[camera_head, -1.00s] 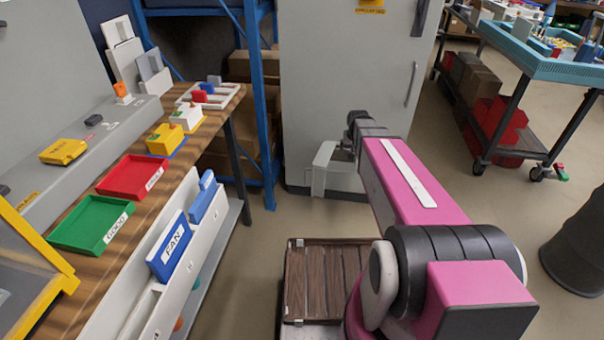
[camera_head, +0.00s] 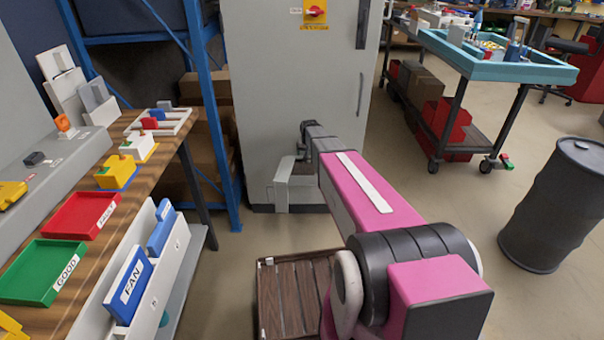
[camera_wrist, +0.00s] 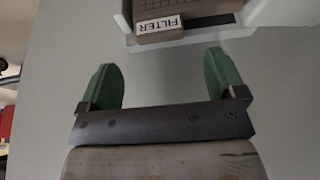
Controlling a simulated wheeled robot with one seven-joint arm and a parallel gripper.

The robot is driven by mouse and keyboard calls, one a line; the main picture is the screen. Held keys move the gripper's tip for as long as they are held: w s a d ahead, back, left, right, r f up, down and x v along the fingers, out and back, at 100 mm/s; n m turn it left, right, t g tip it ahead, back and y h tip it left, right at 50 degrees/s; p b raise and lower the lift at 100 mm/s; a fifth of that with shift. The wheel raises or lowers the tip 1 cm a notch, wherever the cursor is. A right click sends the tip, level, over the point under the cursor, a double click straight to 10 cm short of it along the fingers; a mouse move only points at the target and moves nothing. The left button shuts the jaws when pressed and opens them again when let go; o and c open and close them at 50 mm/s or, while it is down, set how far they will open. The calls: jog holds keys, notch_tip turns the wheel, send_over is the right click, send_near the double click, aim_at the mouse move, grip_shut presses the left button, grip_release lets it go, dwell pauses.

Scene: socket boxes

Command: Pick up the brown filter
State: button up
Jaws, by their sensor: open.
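The brown filter (camera_wrist: 190,22) shows at the top of the wrist view, with a white FILTER label on its front edge and a dark grid above. It sits in a pale grey holder (camera_wrist: 228,30) on the grey cabinet face and is partly cut off by the frame. My gripper (camera_wrist: 162,65) is open and empty, its green fingers spread just short of the filter, not touching it. In the head view the pale holder (camera_head: 290,188) is low on the grey cabinet (camera_head: 285,90), beside the end of my arm. The filter cannot be made out there.
A wooden workbench (camera_head: 100,232) with red (camera_head: 82,215) and green (camera_head: 42,270) trays runs along the left. A wooden crate (camera_head: 290,290) is on the floor near my base. A black barrel (camera_head: 555,205) and a blue-topped cart (camera_head: 490,65) stand right, with open floor between.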

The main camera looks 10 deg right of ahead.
jog(key=x, duration=0.4)
jog(key=shift+w+f, duration=0.1)
jog(key=shift+f, duration=0.1)
jog(key=c, duration=1)
jog(key=shift+o, duration=0.2)
jog(key=shift+r, duration=0.15)
notch_tip(320, 180, up, 18)
jog(key=s+d, duration=1)
jog(key=d, duration=0.4)
jog(key=shift+s+d, duration=0.2)
jog(key=shift+s, duration=0.2)
